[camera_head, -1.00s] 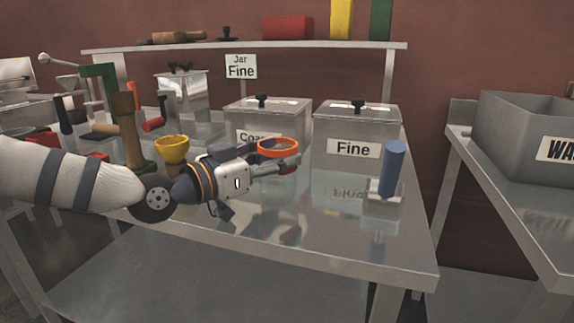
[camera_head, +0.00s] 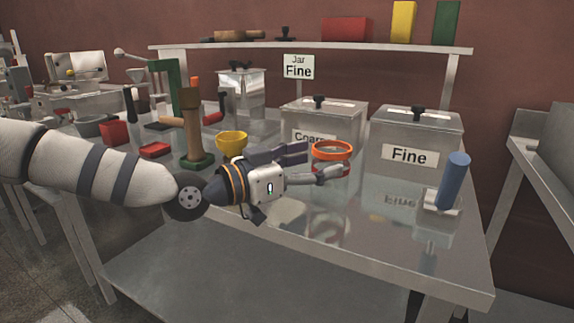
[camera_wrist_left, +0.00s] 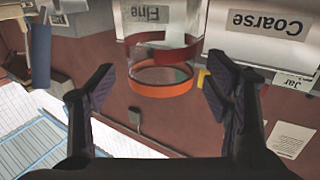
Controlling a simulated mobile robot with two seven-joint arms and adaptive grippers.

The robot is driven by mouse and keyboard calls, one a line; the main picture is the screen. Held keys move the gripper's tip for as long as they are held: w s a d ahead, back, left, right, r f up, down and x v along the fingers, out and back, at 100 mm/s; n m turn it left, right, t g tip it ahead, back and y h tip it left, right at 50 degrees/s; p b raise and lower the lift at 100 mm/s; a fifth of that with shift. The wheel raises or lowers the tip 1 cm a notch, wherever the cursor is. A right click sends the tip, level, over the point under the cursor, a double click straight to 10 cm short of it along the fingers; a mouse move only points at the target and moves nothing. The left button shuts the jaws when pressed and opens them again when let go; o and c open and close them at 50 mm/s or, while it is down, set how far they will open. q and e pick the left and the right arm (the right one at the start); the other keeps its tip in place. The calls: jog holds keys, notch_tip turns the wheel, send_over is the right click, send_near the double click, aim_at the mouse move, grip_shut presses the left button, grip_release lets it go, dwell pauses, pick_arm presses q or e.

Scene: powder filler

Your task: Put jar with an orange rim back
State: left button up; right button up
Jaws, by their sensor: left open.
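The clear jar with an orange rim (camera_head: 332,150) stands upright on the metal table in front of the bins, with a red band low on it. In the left wrist view the orange rim (camera_wrist_left: 160,88) shows between the two fingers. My left gripper (camera_head: 324,163) is open, its fingers pointing at the jar from the left. In the left wrist view the left gripper's fingers (camera_wrist_left: 160,80) are spread wide, with a visible gap on both sides of the jar. A "Jar Fine" sign (camera_head: 298,67) stands behind. My right gripper is not in view.
Lidded bins marked Coarse (camera_head: 325,115) and Fine (camera_head: 415,135) stand behind the jar. A blue-handled tool (camera_head: 454,182) is to the right. A yellow bowl (camera_head: 231,142) and a wooden-and-green tool (camera_head: 192,125) stand close behind my left arm. The table's front right is clear.

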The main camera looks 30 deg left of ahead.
pick_arm(q)
jog(key=v, duration=0.2)
jog(key=p+v, duration=0.1)
jog(key=v, duration=0.2)
jog(key=r+p+v, duration=0.1)
jog(key=v, duration=0.1)
jog(key=shift+s+a, duration=0.15)
jog(key=shift+s, duration=0.1)
jog(key=shift+s+a+f, duration=0.1)
jog(key=shift+s+f, duration=0.1)
jog(key=shift+s, duration=0.05)
jog(key=shift+f, duration=0.25)
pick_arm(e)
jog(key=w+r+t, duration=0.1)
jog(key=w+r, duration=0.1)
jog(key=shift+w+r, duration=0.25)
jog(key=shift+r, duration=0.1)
